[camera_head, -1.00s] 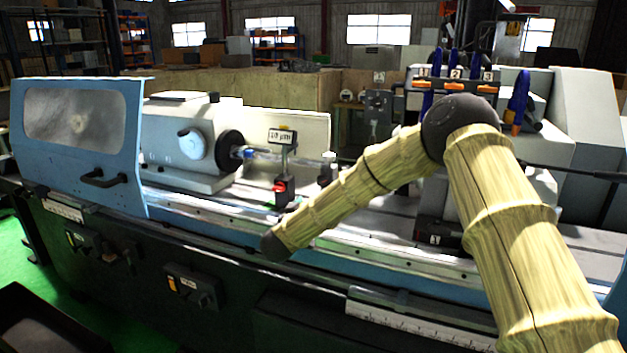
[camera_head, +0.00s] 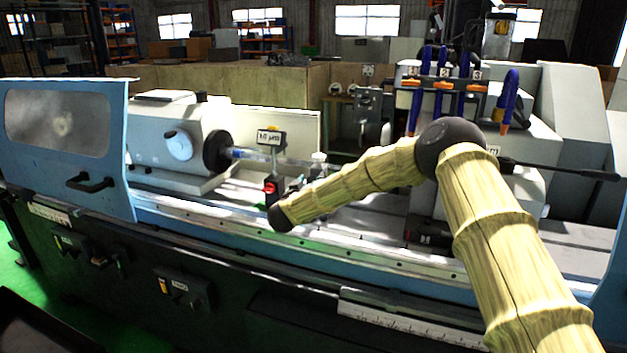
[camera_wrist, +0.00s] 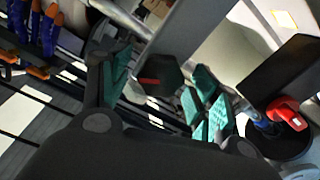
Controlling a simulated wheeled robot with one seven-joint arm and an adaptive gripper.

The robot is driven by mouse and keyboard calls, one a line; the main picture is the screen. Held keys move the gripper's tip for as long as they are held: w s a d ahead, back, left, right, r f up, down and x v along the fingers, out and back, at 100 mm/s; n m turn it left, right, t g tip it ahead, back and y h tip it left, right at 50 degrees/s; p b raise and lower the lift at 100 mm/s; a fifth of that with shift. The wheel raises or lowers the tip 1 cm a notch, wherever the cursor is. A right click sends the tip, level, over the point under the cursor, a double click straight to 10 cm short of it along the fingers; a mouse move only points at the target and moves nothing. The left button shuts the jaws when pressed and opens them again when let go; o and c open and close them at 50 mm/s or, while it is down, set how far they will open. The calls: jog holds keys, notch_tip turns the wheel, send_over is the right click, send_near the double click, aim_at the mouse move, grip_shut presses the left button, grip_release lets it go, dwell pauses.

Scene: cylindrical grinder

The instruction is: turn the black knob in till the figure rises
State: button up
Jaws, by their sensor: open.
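In the wrist view my gripper (camera_wrist: 163,84) is open, with teal ribbed pads on both sides. A black many-sided knob (camera_wrist: 152,70) with a short red mark shows between the pads, on a grey post. I see a gap on both sides of it; I cannot tell how deep it sits between the fingers. In the head view a small stand carries a sign-like display (camera_head: 270,137) whose figure is too small to read surely. The knob and my gripper cannot be made out in the head view, where my arm's dark end is just in front of the stand.
A red part (camera_wrist: 287,112) on a dark round body is right of my fingers. The grinder's workhead (camera_head: 170,140) is left of the stand. Blue hoses (camera_head: 427,75) hang at the back right. The blue door (camera_head: 65,140) is at the left.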

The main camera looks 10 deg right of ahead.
jog(key=shift+w+d+f, duration=0.1)
jog(key=shift+w+d, duration=0.25)
jog(key=shift+w, duration=0.15)
jog(key=c, duration=1)
jog(key=shift+c, duration=0.2)
jog(key=shift+m+b, duration=0.3)
jog(key=shift+b, duration=0.05)
jog(key=m+b, duration=0.3)
jog(key=shift+f, duration=0.15)
jog(key=shift+m+b, duration=1.5)
jog(key=shift+m, duration=0.1)
jog(key=shift+r, duration=0.2)
